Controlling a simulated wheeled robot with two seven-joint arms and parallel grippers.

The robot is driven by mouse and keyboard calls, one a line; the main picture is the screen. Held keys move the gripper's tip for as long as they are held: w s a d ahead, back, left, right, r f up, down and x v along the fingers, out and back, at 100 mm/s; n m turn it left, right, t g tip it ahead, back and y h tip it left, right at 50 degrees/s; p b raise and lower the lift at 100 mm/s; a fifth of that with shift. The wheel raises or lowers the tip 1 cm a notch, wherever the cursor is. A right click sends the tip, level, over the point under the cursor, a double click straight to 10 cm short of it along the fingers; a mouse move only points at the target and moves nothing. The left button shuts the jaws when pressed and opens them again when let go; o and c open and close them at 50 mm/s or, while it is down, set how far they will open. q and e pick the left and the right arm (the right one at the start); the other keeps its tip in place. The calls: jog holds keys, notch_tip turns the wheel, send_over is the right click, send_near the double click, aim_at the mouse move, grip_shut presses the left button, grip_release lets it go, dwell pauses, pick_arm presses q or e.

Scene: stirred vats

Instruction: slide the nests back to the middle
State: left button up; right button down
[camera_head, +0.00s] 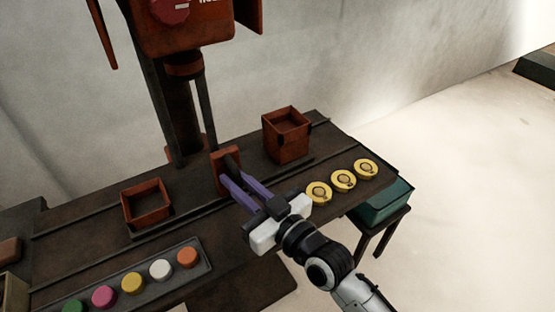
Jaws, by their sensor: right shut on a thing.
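Two rust-orange open boxes, which look like the nests, stand on the dark bench (185,225). The left nest (147,205) is low and sits left of the post. The right nest (287,140) is taller and sits at the back right. A small upright rust-orange piece (222,157) stands between them; I cannot tell if it belongs to a nest. My right gripper (232,182), with purple fingers, is shut on this piece. Its lower part is hidden behind the fingers. My left gripper is not in view.
A rust-orange machine head (185,30) hangs on a dark post behind the bench. A grey tray (210,262) of several coloured round pieces lies at the front left. Three yellow discs (343,181) lie on the right. A teal bin (385,208) stands beside the bench's right end.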

jog(key=shift+s+a+p, duration=0.2)
jog(key=shift+s+a, duration=0.15)
jog(key=shift+a, duration=0.25)
jog(key=shift+s+a+p, duration=0.2)
jog(key=shift+s+a, duration=0.1)
jog(key=shift+a, duration=0.3)
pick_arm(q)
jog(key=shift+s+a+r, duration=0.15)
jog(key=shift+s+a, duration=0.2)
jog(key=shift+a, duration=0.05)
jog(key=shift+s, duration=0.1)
pick_arm(e)
jog(key=c, duration=1.7)
grip_release()
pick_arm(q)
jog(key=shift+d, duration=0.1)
pick_arm(e)
jog(key=shift+s, duration=0.1)
jog(key=v, duration=1)
jog(key=shift+s, duration=0.1)
